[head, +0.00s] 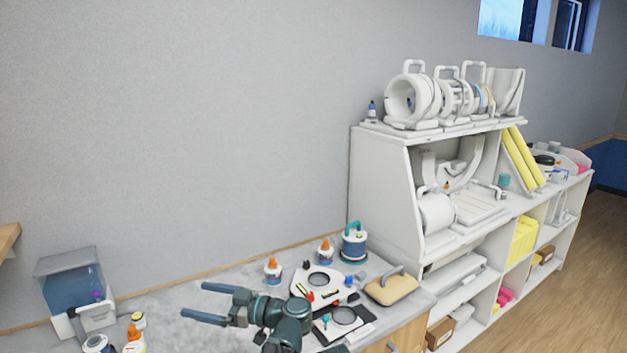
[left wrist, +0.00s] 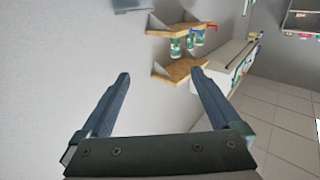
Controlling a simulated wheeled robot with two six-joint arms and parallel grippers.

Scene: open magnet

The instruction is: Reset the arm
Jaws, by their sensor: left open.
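My left gripper (head: 211,302) is dark green-grey with two blue-grey fingers. In the head view it is above the grey counter (head: 215,277), with its fingers pointing left. The fingers are spread apart with nothing between them. In the left wrist view the open gripper (left wrist: 160,95) faces a grey wall and wooden wall shelves (left wrist: 180,75). My right gripper does not show in either view.
Orange-capped bottles (head: 272,270), a teal-topped jar (head: 354,243) and a white tray-like device (head: 320,285) stand near the arm. A clear blue-tinted box (head: 72,285) is at the left. A white shelf unit (head: 378,180) stands at the right.

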